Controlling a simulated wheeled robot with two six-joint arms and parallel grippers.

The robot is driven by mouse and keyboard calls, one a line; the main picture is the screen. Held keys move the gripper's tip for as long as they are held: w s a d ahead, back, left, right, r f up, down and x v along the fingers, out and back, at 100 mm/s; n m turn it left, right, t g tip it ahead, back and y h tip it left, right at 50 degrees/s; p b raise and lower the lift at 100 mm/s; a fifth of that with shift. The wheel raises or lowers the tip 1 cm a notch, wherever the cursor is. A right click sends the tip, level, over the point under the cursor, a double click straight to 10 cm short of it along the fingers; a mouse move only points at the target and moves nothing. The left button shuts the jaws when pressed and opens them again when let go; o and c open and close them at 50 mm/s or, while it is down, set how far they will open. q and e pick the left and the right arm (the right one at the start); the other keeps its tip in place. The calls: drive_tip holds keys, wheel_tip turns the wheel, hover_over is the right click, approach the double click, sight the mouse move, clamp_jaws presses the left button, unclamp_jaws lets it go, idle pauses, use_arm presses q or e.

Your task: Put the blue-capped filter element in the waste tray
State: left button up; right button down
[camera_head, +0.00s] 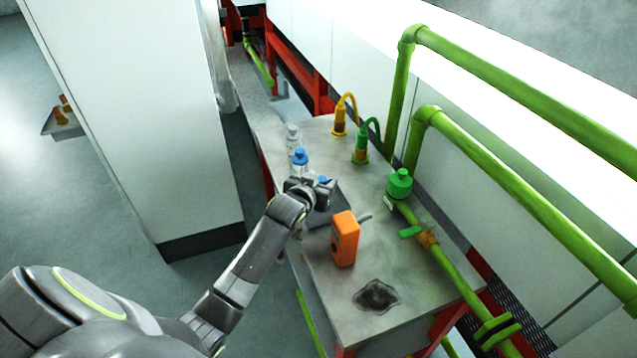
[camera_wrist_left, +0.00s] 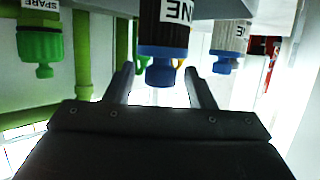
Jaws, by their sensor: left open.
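My left gripper (camera_head: 322,183) is over the left edge of the metal bench and hides part of what is there. In the left wrist view, which shows things upside down, its fingers (camera_wrist_left: 163,88) are apart on either side of a dark filter element with a blue cap (camera_wrist_left: 163,70) and a white label partly reading "NE". A small blue spot shows at the gripper in the head view. Another blue-capped element (camera_wrist_left: 228,50) stands beside it; a clear-bodied one with a blue cap (camera_head: 300,158) shows behind the gripper. I cannot clearly make out the waste tray.
An orange box-shaped device (camera_head: 345,238) stands on the bench in front of the gripper, near a dark stain (camera_head: 376,296). A pale-capped bottle (camera_head: 292,138), yellow fitting (camera_head: 340,122) and green fitting (camera_head: 361,148) stand behind. A green-capped part (camera_head: 399,184) and green pipes line the right side.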

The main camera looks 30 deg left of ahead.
use_arm(q)
drive_tip(key=shift+r, duration=0.2)
drive_tip(key=b+v, duration=0.1)
drive_tip(key=v, duration=1.1)
